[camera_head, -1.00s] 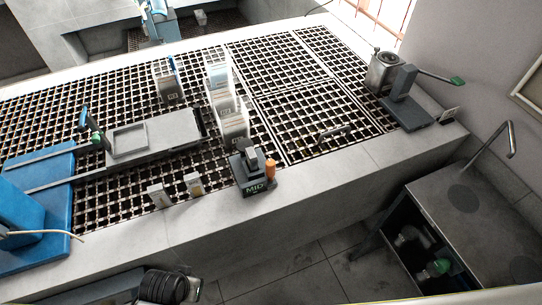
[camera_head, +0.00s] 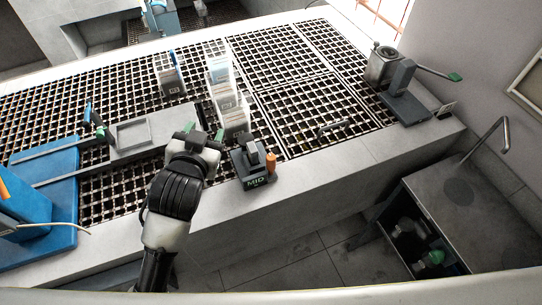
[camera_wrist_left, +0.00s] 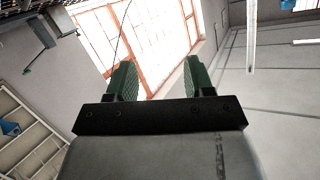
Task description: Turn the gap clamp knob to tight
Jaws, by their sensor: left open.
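A small dark device labelled MID (camera_head: 252,168) stands at the front edge of the bench. It has a grey block on top and an orange knob (camera_head: 271,162) on its right side. I cannot tell for sure that this is the gap clamp knob, and no tight mark is readable. My left gripper (camera_head: 205,132) is left of the device, over the front of the bench, apart from it and pointing toward the back. Its green fingers are spread and empty, as the left wrist view (camera_wrist_left: 159,79) also shows. My right gripper is out of view.
Clear upright holders (camera_head: 228,95) stand on the grating behind the device. A grey sliding tray (camera_head: 150,134) and a blue stand (camera_head: 48,172) are at the left. A metal pot (camera_head: 381,66) with a green-tipped lever stands at the right. The front ledge right of the device is clear.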

